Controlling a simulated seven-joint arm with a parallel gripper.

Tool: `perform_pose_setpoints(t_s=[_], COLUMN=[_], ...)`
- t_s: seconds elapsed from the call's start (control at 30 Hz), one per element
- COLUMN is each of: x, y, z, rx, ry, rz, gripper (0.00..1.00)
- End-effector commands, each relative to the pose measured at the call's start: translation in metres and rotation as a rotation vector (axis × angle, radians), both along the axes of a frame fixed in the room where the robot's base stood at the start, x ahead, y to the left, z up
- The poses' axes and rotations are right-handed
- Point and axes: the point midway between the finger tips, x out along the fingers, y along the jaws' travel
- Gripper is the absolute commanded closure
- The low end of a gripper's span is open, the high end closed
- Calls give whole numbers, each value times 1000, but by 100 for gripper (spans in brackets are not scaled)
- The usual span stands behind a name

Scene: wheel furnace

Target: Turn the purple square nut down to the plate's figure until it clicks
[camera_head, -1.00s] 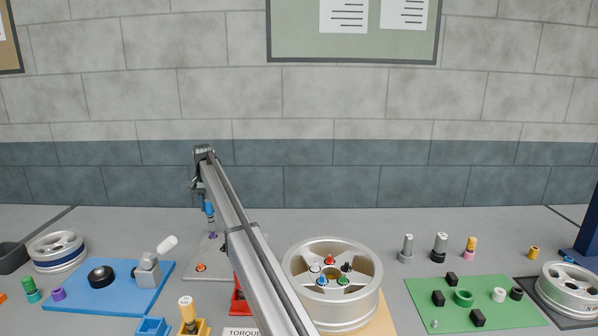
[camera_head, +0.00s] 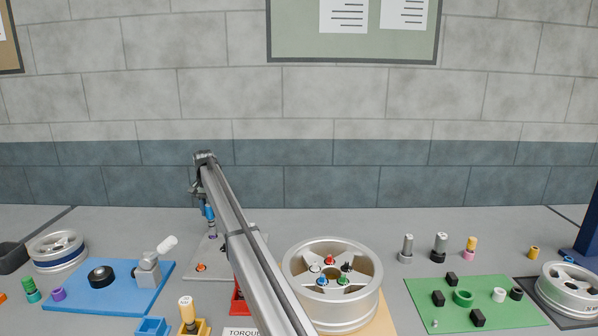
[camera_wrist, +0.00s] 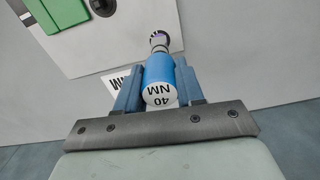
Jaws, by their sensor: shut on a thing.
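My gripper (camera_wrist: 157,88) is shut on a blue torque tool (camera_wrist: 160,75) whose end cap reads "40 NM". The tool also shows in the head view (camera_head: 209,211), partly hidden by my arm. Its metal shaft points down toward the grey plate (camera_head: 217,262). A small purple spot, likely the purple square nut (camera_head: 213,237), shows on the plate below the tool. The wrist view shows the shaft's end near the plate surface. I cannot tell whether the socket is seated on the nut. A plate label (camera_wrist: 118,80) is partly hidden behind a finger and shows "NM".
An orange-red piece (camera_head: 201,268) sits on the plate's near part. A silver wheel (camera_head: 332,283) with coloured nuts stands right of my arm. A blue board (camera_head: 115,292) lies to the left. A green mat (camera_head: 470,310) lies to the right.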

Motion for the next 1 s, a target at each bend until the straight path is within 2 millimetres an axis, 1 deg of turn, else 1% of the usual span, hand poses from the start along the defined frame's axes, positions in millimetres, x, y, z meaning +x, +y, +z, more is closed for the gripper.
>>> perform_pose_setpoints(t_s=[0.27, 0.87, 0.9, 1.0], x=[0, 0, 0, 0], y=[0, 0, 0, 0], z=[0, -9, -9, -9], rx=[0, 0, 0, 0], ry=[0, 0, 0, 0], rz=[0, 0, 0, 0], gripper=[100, 100, 61, 51])
